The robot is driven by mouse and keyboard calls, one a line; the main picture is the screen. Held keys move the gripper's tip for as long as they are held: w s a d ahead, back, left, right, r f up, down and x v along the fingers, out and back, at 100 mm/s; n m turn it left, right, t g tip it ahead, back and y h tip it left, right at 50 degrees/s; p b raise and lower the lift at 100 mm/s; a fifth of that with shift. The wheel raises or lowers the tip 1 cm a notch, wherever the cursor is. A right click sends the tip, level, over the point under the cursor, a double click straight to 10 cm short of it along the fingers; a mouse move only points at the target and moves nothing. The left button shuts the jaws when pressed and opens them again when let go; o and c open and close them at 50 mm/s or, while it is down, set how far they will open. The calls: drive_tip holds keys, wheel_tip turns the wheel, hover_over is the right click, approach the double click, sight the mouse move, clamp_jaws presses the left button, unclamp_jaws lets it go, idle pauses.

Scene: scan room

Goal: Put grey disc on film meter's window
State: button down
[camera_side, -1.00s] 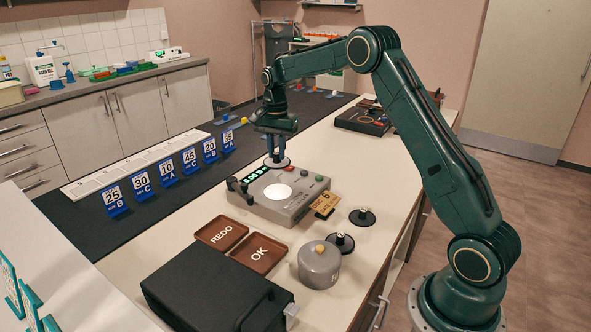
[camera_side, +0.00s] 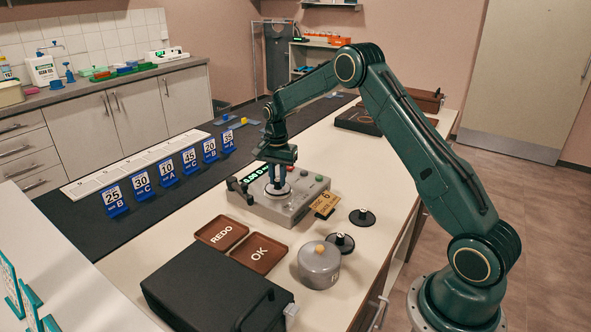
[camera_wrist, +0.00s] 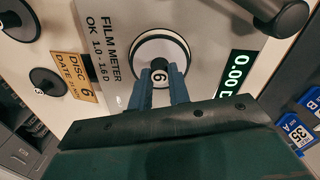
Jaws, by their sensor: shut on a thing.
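The grey disc (camera_wrist: 147,53) has a central knob marked 6. My gripper (camera_wrist: 161,78) is shut on that knob and points down, with the disc flat beneath it. In the side view my gripper (camera_side: 277,182) is over the film meter (camera_side: 297,206), a grey box with a green display. The disc (camera_side: 284,192) covers most of the meter's round white window; a thin pale rim of the window (camera_wrist: 186,46) shows around it in the wrist view. The disc is on the window or very close above it; I cannot tell which.
Two black discs, a farther one (camera_side: 362,217) and a nearer one (camera_side: 346,249), lie right of the meter. A yellow DISC 6 card (camera_side: 325,203) sits at its right side. REDO (camera_side: 222,233) and OK (camera_side: 259,253) trays, a lidded grey pot (camera_side: 319,267) and a black case (camera_side: 215,290) stand in front.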

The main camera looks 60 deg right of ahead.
sight(277, 180)
drive_tip(key=shift+f, duration=0.35)
drive_tip(key=shift+f, duration=0.1)
drive_tip(key=c, duration=1.3)
unclamp_jaws()
wheel_tip(277, 180, up, 12)
drive_tip(key=shift+r, duration=0.15)
